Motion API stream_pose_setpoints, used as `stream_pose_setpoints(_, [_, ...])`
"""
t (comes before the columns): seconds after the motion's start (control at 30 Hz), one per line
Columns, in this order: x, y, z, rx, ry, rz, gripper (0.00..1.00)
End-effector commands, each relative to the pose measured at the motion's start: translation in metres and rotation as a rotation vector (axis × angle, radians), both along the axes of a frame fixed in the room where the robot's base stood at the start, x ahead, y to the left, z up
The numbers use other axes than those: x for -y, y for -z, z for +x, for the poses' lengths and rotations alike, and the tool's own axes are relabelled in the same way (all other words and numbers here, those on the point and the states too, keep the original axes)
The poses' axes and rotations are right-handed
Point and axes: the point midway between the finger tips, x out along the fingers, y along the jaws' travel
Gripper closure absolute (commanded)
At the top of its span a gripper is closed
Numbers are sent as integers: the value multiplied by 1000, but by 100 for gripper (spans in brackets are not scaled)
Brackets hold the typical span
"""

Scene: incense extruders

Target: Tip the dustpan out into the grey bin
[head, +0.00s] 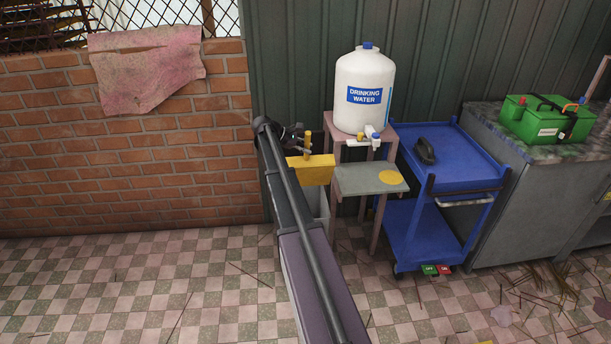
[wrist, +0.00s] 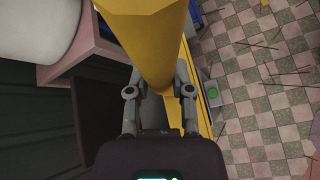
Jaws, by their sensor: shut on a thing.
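The yellow dustpan (head: 316,170) is up in the air beside the water stand, its handle (head: 308,143) standing upright. My gripper (head: 304,145) is shut on that handle. In the wrist view the thick yellow handle (wrist: 150,45) rises between the fingers of my gripper (wrist: 159,92), and a strip of the pan shows to their right. I cannot see what lies in the pan. The grey bin (head: 322,207) stands on the floor below the dustpan, largely hidden by my arm and the stand. The dustpan looks level, not tipped.
A water container (head: 364,92) stands on a pink stand, with a grey shelf (head: 365,180) close right of the dustpan. A blue trolley (head: 430,235) and a grey cabinet (head: 500,210) stand farther right. A brick wall (head: 130,160) is at left; the tiled floor before it is open.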

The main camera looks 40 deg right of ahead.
Motion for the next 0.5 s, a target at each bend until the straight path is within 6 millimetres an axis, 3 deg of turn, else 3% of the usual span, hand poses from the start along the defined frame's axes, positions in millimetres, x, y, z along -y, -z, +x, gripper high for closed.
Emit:
stream_pose_setpoints(0.03, [2,18,3,4,0,-3,100])
stream_pose_setpoints(0.5, [12,87,20,45,-1,-25,100])
